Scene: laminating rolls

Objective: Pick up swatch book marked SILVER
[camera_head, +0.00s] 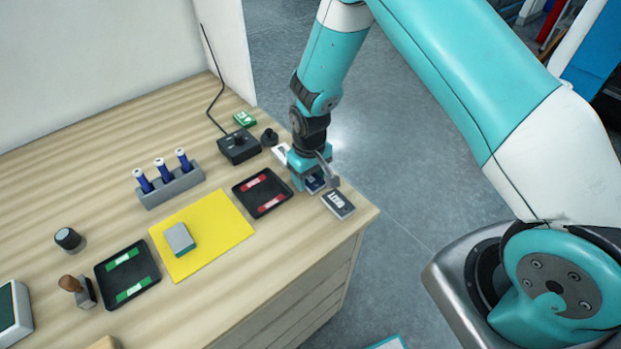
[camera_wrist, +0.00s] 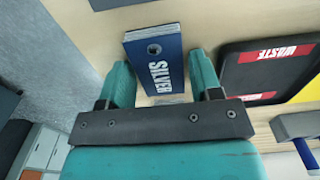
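The swatch book marked SILVER (camera_wrist: 155,60) is dark blue with white lettering and a round hole near one end. It lies between the two teal fingers of my gripper (camera_wrist: 162,78) in the wrist view. The fingers stand on either side of it, open, with a narrow gap at the right finger; contact on the left is unclear. In the head view my gripper (camera_head: 310,178) points down near the table's right edge, and the blue book (camera_head: 315,184) shows only partly beneath it.
A dark swatch book (camera_head: 338,203) lies close in front, and a pale-labelled one (camera_head: 281,153) behind. A black tray with red WASTE labels (camera_head: 245,191) sits just left.

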